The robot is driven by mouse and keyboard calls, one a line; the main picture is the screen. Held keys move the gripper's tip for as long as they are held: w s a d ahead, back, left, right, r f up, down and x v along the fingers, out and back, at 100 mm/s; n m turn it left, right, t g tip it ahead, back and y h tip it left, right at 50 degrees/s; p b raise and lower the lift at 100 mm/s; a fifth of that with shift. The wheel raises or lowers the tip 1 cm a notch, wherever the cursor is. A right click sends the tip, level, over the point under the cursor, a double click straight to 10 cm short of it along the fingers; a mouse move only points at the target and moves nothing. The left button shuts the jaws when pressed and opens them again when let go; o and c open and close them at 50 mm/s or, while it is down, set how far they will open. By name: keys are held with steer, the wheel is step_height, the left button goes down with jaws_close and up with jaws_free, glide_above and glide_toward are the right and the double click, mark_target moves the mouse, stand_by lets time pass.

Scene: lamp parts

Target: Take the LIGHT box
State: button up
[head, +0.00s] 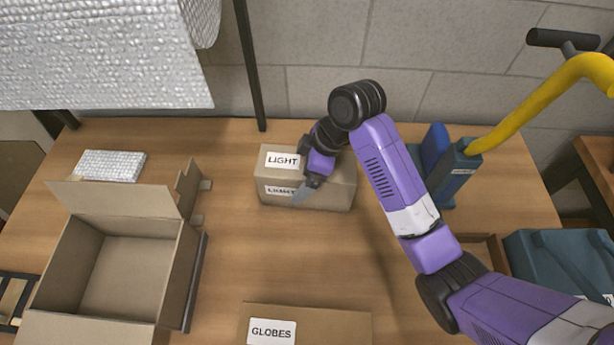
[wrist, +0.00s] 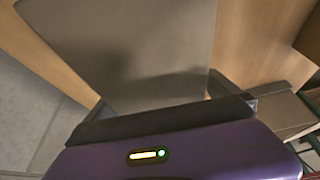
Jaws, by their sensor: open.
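The LIGHT box (head: 333,192) is a closed brown carton with white labels on its top and front. It sits on the wooden table near the back middle. I cannot tell whether the fingers touch the box. In the wrist view a plain brown-grey surface (wrist: 150,50), probably the box, fills the upper middle.
An open empty carton (head: 125,275) stands at the left. A GLOBES box (head: 320,325) is at the front. A bubble-wrap packet (head: 110,165) lies at the back left, and a bubble-wrap roll (head: 110,50) hangs above. A blue tool with a yellow hose (head: 510,120) stands at the right. Bare table (head: 275,250) lies between the boxes.

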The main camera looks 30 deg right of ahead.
steer(key=c, duration=1.9)
